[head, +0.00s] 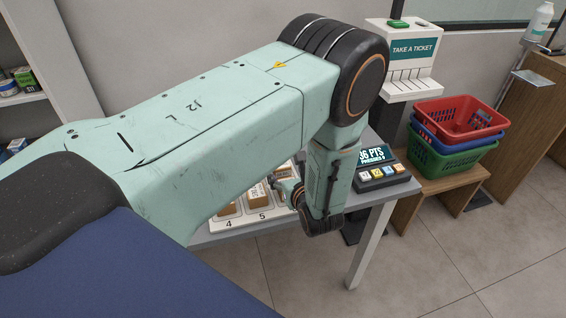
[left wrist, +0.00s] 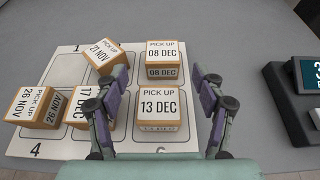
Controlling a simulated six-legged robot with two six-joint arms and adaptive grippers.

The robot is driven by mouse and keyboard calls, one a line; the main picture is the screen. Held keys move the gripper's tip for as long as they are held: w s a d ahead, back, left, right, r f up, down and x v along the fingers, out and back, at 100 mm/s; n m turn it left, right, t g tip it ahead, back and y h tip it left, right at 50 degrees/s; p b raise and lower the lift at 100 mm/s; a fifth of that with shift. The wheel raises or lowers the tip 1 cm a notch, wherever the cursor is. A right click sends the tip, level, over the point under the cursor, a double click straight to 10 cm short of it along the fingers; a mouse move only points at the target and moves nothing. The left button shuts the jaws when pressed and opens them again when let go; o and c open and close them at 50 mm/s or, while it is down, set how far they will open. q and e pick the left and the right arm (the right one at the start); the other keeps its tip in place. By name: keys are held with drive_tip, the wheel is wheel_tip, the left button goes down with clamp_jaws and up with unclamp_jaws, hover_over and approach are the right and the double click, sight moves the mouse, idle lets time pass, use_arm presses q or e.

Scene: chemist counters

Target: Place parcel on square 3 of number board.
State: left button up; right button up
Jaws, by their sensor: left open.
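The white number board (left wrist: 67,68) lies on the counter in the left wrist view, with 1 and 4 readable at its left corners. Its top-right square bears a brown parcel marked 08 DEC (left wrist: 162,52). A parcel marked 13 DEC (left wrist: 158,94) sits nearer, in the bottom-right square, whose number is mostly hidden. My left gripper (left wrist: 160,82) is open, its fingers on either side of the column of these two parcels; I cannot tell their height above the board. In the head view my arm hides most of the board. My right gripper is not in view.
Parcels marked 21 NOV (left wrist: 102,56) and 26 NOV (left wrist: 32,104), plus another (left wrist: 80,108), crowd the board's left and middle. A points display (head: 382,170) stands right of the board. Stacked baskets (head: 458,125) and a ticket dispenser (head: 408,60) are beyond.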

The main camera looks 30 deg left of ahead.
use_arm(q)
drive_tip(key=p+v, duration=0.2)
drive_tip(key=v, duration=0.2)
drive_tip(key=shift+d+r, duration=0.2)
drive_tip(key=shift+d, duration=0.1)
drive_tip(key=shift+s+d+r+p, duration=0.1)
drive_tip(key=shift+s+d+p, duration=0.2)
drive_tip(key=shift+s, duration=0.1)
drive_tip(key=shift+s+d+r, duration=0.1)
drive_tip(key=shift+s+d, duration=0.1)
drive_tip(key=shift+s, duration=0.05)
